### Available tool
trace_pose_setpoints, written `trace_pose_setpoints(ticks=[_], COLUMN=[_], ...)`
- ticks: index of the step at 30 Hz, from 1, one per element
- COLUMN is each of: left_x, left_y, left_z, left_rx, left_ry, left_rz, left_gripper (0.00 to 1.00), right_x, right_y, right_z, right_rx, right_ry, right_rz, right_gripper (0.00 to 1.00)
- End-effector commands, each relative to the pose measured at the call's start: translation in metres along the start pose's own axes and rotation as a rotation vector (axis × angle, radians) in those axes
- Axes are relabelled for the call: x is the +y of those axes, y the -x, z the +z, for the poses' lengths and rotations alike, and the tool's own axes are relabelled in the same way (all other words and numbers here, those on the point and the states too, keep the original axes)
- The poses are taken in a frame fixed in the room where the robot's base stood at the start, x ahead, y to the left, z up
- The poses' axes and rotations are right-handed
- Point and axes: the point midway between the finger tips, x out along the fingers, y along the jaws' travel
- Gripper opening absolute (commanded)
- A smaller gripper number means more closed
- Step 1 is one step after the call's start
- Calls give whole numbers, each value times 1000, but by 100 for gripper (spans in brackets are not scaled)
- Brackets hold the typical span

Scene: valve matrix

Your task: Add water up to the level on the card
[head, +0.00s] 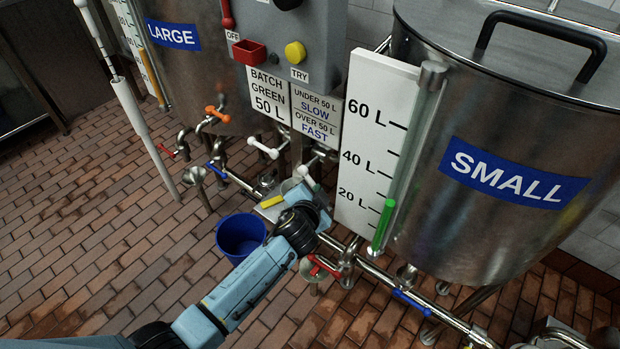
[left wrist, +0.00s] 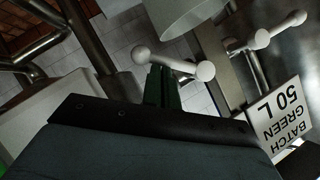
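The card (head: 270,95) reads BATCH GREEN 50 L; it shows upside down in the left wrist view (left wrist: 277,115). The SMALL tank (head: 540,120) has a level board (head: 368,130) and a sight tube whose green column (head: 383,225) tops out near the 20 L mark. My left gripper (head: 312,198) is at the pipes left of that board, by a white valve handle (head: 307,177). In the left wrist view its dark green fingers (left wrist: 160,88) reach up to a white T-shaped handle (left wrist: 172,65). Whether they grip it is hidden. My right gripper is out of view.
A second card (head: 316,115) reads UNDER 50 L SLOW, OVER 50 L FAST. Another white handle (head: 263,147) is to the left. A blue bucket (head: 240,236) stands on the brick floor. Red handle (head: 324,265) and blue handle (head: 410,303) sit lower. The LARGE tank (head: 195,75) is behind.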

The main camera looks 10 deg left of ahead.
Motion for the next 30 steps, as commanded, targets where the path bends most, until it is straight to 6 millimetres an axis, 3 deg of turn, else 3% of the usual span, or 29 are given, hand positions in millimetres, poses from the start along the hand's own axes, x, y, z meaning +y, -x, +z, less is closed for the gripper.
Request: trace_pose_setpoints(ticks=[30], left_x=[-1], left_y=[-1], left_z=[2], left_rx=[-3], left_ry=[2], left_rz=[-1], left_gripper=[0], right_x=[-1], right_y=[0], right_z=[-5], right_rx=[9], right_ry=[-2], right_rz=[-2], right_gripper=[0])
